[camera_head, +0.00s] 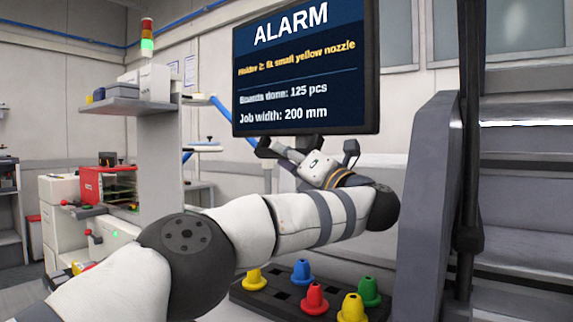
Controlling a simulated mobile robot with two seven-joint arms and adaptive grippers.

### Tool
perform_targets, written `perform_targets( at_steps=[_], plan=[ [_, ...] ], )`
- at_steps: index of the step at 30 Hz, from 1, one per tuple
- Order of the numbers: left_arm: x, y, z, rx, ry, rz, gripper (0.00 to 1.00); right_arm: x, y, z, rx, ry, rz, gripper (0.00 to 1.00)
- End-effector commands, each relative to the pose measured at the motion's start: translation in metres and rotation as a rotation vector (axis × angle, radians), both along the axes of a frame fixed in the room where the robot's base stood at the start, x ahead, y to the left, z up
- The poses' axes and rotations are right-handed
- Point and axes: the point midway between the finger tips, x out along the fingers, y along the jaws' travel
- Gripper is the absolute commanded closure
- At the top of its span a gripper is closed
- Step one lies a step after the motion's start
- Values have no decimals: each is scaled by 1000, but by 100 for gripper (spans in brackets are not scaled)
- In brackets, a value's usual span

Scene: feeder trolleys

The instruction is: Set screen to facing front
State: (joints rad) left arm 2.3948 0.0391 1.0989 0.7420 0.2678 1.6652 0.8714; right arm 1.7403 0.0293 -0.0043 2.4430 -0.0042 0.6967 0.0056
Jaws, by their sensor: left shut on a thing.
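The screen (305,73) is a dark blue panel in a black frame at the top middle of the head view. Its lit face is turned towards me, slightly askew, and reads "ALARM", a yellow line about a small yellow nozzle, 125 pcs and "Job width: 200 mm". The exact contact is hard to see. My right gripper is not in view.
Below my left arm, a dark holder (262,298) carries several red, yellow, green and blue nozzles. A grey slanted panel (425,200) and a black post (470,130) stand close on the right. A grey column with a signal lamp (147,38) stands left.

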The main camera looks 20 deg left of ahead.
Motion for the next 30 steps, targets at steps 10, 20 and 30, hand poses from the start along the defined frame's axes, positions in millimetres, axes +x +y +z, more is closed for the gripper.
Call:
perform_targets(
  at_steps=[10,20,30],
  plan=[
    [0,-3,-3,1,4,66,100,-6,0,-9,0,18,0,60],
    [0,-3,-1,0,3,78,100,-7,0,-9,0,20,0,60],
    [0,-3,-1,1,2,77,58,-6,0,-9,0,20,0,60]
  ],
)
